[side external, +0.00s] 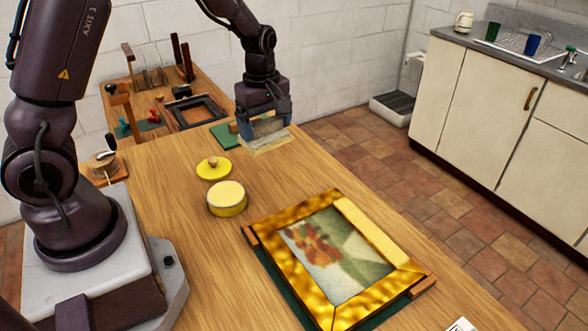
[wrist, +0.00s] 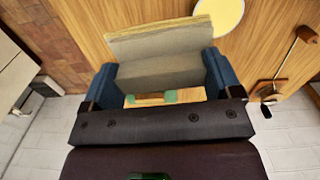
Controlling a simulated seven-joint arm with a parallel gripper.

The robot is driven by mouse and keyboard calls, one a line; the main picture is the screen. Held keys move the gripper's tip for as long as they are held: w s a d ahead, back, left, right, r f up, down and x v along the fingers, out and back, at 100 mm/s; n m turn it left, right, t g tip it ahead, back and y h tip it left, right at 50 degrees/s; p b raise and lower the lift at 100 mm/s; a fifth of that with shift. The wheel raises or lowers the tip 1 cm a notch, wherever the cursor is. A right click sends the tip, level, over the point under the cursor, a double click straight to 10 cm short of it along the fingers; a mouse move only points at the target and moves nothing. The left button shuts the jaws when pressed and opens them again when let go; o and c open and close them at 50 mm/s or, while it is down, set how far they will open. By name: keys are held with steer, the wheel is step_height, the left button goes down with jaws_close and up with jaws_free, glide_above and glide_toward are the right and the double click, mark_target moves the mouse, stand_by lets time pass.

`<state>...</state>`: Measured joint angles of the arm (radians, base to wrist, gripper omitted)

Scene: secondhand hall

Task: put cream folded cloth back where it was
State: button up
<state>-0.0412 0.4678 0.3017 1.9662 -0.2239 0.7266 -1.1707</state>
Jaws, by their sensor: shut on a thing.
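My gripper (side external: 265,123) is over the far end of the wooden table, pointing down. Its blue fingers are shut on the cream folded cloth (side external: 268,143), which hangs below them close to the tabletop; I cannot tell whether it touches. In the wrist view, the cloth (wrist: 160,42) spans the gap between the two fingers of my gripper (wrist: 160,75), its far part lit and its near part in shadow. A green mat (side external: 221,137) lies just left of the cloth, partly hidden by my gripper, with a wooden piece on it.
A round yellow tin (side external: 227,206) and a yellow lid with a knob (side external: 213,166) stand mid-table. A gold-framed flower painting (side external: 335,262) lies in front. A second bench (side external: 160,104) with tools and a dark frame (side external: 193,112) is behind. Bare tabletop lies right of the tin.

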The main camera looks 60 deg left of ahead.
steer(key=s, duration=0.1)
steer(key=s+f, duration=0.1)
steer(key=s, duration=0.1)
steer(key=shift+s+a+f, duration=0.1)
steer(key=shift+s+f, duration=0.1)
steer(key=shift+a+f+m, duration=0.1)
steer(key=shift+f+m, duration=0.15)
steer(key=shift+m, duration=0.15)
steer(key=w+a+f, duration=0.1)
steer(key=w+f, duration=0.2)
steer(key=w, duration=0.1)
steer(key=w+a+f, duration=0.1)
steer(key=w+f, duration=0.2)
steer(key=w, duration=0.1)
steer(key=w+a+f, duration=0.2)
steer(key=w+f, duration=0.1)
steer(key=w, duration=0.1)
steer(key=shift+w, duration=0.2)
steer(key=shift+w+a+f, duration=0.15)
steer(key=shift+w+f, duration=0.2)
steer(key=shift+f, duration=1.6)
steer(key=shift+f, duration=0.1)
